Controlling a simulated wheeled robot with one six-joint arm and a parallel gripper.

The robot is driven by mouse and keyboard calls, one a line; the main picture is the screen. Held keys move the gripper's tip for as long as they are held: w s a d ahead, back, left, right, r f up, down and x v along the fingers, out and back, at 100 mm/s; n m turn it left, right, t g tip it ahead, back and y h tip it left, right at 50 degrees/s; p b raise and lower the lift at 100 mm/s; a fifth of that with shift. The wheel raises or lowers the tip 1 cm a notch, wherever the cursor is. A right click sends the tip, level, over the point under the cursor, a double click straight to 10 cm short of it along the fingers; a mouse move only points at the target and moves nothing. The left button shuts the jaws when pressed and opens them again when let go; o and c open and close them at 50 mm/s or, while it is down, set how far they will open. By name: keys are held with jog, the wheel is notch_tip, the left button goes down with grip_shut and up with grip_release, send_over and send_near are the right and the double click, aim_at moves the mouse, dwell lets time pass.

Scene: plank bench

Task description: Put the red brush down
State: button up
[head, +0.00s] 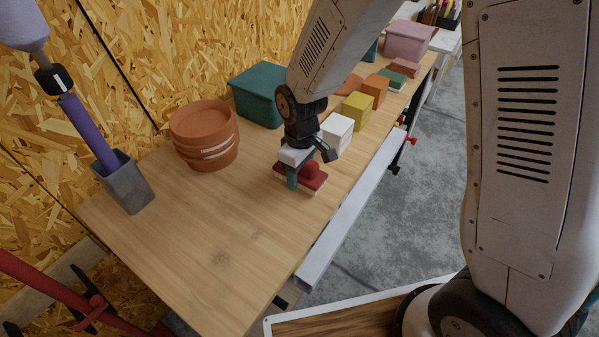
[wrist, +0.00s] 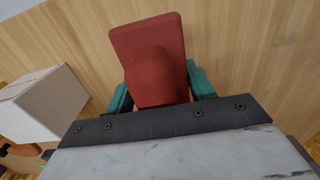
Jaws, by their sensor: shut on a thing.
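The red brush (head: 313,177) is a flat red block with a rounded red knob on top and a pale underside. My gripper (head: 306,178) is shut on the brush, low over the plank bench (head: 190,240). In the wrist view the brush (wrist: 148,38) sits between the teal fingers of my gripper (wrist: 160,88), one on each side of the knob. The bristle side faces down and is mostly hidden. I cannot tell whether it touches the bench top.
A white box (head: 337,130) stands close behind the brush, with yellow (head: 356,108) and orange (head: 375,90) blocks beyond. Stacked terracotta pots (head: 204,135), a teal bin (head: 258,93) and a grey holder (head: 127,184) line the wall side. The near bench top is clear.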

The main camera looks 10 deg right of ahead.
jog(key=shift+s+a+f, duration=0.1)
jog(key=shift+s+f, duration=0.2)
jog(key=shift+f, duration=0.45)
jog(key=shift+w+f, duration=0.1)
jog(key=shift+f, duration=0.1)
jog(key=shift+f, duration=0.3)
jog(key=o, duration=1.3)
jog(key=shift+d, duration=0.25)
jog(key=shift+s+a+f, duration=0.1)
jog(key=shift+s, duration=0.1)
jog(key=shift+s, duration=0.1)
jog(key=shift+c, duration=0.4)
